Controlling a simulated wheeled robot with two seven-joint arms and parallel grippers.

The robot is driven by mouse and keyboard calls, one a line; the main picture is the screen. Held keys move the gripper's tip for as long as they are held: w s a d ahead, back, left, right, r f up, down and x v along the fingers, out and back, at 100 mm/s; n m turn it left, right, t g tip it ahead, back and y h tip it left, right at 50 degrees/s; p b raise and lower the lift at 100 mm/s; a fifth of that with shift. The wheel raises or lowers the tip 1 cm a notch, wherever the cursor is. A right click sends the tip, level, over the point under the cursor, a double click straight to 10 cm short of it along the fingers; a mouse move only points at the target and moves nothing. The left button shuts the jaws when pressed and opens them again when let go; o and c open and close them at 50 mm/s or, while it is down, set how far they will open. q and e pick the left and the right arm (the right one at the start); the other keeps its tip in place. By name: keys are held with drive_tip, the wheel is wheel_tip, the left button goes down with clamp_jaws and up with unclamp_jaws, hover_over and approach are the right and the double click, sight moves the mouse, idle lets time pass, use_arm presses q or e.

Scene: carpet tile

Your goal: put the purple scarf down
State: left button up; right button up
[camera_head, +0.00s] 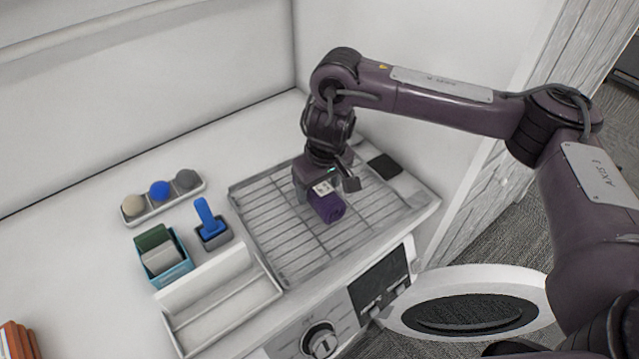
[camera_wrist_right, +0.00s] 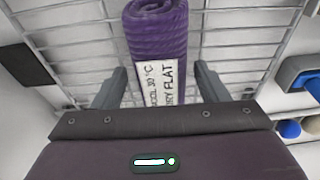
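The rolled purple scarf (camera_head: 327,206) lies on the wire drying rack (camera_head: 290,235), or very close above it, on top of the white machine. In the right wrist view the scarf (camera_wrist_right: 160,38) shows ribbed cloth and a white care label reading "DRY FLAT". My right gripper (camera_head: 327,188) is right over one end of the scarf. In the wrist view its two fingers (camera_wrist_right: 160,88) stand apart on either side of the label end, with a gap at each side. The gripper hides part of the scarf in the head view. My left gripper is not in view.
Left of the rack are a tray with several balls (camera_head: 160,190), a blue brush in a grey holder (camera_head: 213,232), a teal box (camera_head: 172,272) and a white divided tray (camera_head: 230,310). A dark square (camera_head: 384,166) lies at the rack's right. The round door (camera_head: 470,310) stands open below.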

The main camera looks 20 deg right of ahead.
sight(325, 191)
drive_tip(key=shift+o, duration=0.7)
drive_tip(key=shift+r, duration=0.25)
wheel_tip(325, 191, up, 12)
drive_tip(key=s, duration=0.2)
drive_tip(key=shift+d+f, duration=0.2)
drive_tip(key=shift+d, duration=0.05)
